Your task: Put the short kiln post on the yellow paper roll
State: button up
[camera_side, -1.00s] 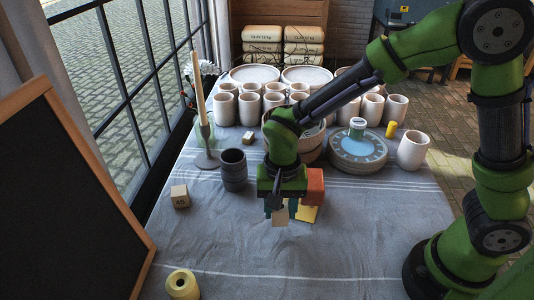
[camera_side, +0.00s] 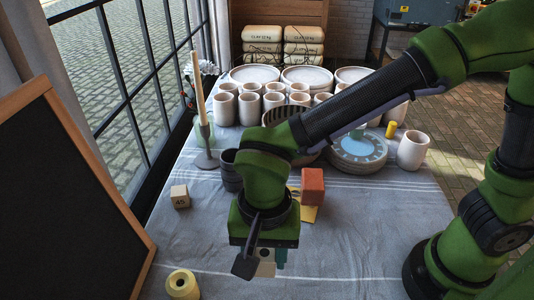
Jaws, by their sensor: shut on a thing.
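The yellow paper roll (camera_side: 182,284) stands on the cloth at the front left, its round hole facing up. My gripper (camera_side: 267,262) is over the front middle of the table, to the right of the roll and apart from it. It is shut on a pale beige piece (camera_side: 266,268), which looks like the short kiln post. Its fingers and wrist hide part of the piece, and I cannot tell its height above the cloth.
A numbered wooden cube (camera_side: 180,196) sits behind the roll. A red-orange block (camera_side: 312,186) and a yellow piece (camera_side: 309,214) lie behind my gripper. A dark ribbed pot (camera_side: 230,170), cups and plates fill the back. A chalkboard (camera_side: 60,200) borders the left. Cloth between gripper and roll is clear.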

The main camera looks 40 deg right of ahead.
jog(key=w+a, duration=0.3)
jog(key=a, duration=0.1)
jog(key=w+a+f, duration=0.1)
jog(key=w+a, duration=0.2)
jog(key=a, duration=0.1)
jog(key=w+a, duration=0.3)
jog(key=shift+w+a+f, duration=0.25)
jog(key=shift+w+a, duration=0.1)
jog(key=shift+a, duration=0.05)
jog(key=shift+w+a+f, duration=0.1)
jog(key=shift+w+a, duration=0.05)
jog(key=shift+a, duration=0.05)
jog(key=shift+f, duration=1.65)
jog(key=shift+f, duration=0.15)
jog(key=o, duration=1.1)
